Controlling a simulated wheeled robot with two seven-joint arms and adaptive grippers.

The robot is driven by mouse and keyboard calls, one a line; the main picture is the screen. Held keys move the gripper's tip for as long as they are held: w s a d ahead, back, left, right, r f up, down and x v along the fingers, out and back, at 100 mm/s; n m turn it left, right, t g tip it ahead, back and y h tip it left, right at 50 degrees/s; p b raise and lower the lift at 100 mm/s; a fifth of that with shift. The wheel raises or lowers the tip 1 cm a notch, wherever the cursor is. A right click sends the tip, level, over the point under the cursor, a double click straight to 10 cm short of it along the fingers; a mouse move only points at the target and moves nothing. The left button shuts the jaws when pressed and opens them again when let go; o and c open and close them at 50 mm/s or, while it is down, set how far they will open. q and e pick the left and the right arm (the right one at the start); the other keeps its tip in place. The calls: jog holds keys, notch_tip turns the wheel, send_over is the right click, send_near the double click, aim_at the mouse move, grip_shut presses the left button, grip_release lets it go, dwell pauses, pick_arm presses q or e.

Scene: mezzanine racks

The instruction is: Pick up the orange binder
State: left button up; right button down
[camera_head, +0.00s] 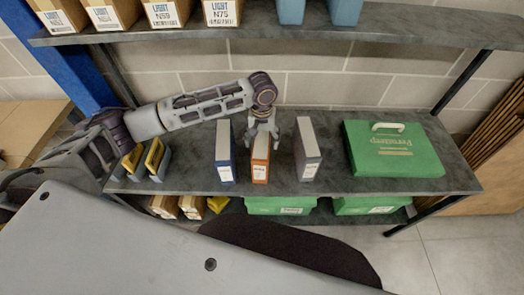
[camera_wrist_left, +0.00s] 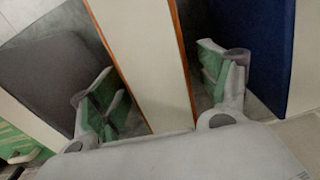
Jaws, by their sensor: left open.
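The orange binder (camera_head: 261,163) stands upright on the middle shelf, between a blue binder (camera_head: 225,150) and a grey binder (camera_head: 307,150). My left gripper (camera_head: 264,132) is open over its rear upper part. In the left wrist view the orange binder (camera_wrist_left: 143,55) shows a pale face with thin orange edges and runs between the fingers of the left gripper (camera_wrist_left: 163,92). One finger is on each side, with a visible gap to the binder. My right gripper is not in view.
The blue binder (camera_wrist_left: 262,45) and the grey binder (camera_wrist_left: 62,62) stand close beside the fingers in the left wrist view. A green case (camera_head: 392,155) lies on the right of the shelf (camera_head: 455,170).

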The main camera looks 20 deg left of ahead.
pick_arm(q)
grip_shut()
dwell(0.4)
jog(key=shift+r+b, duration=0.35)
jog(key=shift+r, duration=4.7)
